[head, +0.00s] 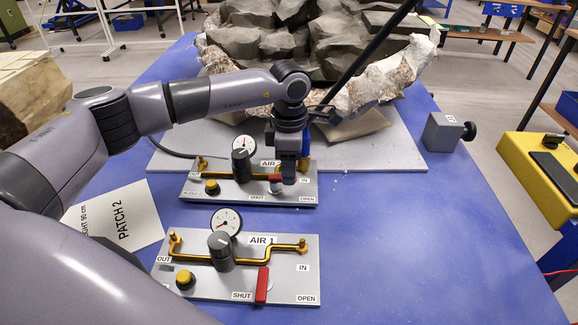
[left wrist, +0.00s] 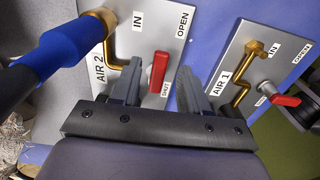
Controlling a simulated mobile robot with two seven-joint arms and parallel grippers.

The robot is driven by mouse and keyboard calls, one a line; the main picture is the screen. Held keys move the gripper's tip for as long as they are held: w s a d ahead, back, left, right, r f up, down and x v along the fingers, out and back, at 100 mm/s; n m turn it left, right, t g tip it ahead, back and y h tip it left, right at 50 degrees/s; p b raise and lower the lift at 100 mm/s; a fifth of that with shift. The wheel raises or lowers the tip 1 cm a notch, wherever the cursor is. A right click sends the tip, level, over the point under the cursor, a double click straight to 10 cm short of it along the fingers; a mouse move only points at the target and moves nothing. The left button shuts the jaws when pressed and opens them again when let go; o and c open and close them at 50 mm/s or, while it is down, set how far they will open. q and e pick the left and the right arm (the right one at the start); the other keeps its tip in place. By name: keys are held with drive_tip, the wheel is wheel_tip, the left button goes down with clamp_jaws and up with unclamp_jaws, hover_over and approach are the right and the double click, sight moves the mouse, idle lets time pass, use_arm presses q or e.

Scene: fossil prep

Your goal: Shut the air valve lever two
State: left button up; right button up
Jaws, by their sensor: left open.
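The AIR 2 panel (head: 228,190) lies at the back of the blue table, with a gauge, a black knob and a brass pipe. My left gripper (head: 289,180) points down over its right part and hides some of it. Its red lever (left wrist: 158,70) shows in the left wrist view, between the two open fingers (left wrist: 157,92) and apart from them as seen there. The SHUT label is beside the lever's lower end; the OPEN label is farther up. In the head view the gripper mostly covers this lever. My right gripper is not in view.
The AIR 1 panel (head: 215,286) lies nearer, its red lever (head: 262,285) beside its SHUT label. A blue sleeve (left wrist: 60,52) on a black rod is close to the left fingers. A jacketed fossil block (head: 385,85) stands behind. Open table lies right (head: 420,240).

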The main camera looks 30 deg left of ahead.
use_arm(q)
drive_tip(key=shift+f, duration=0.65)
clamp_jaws()
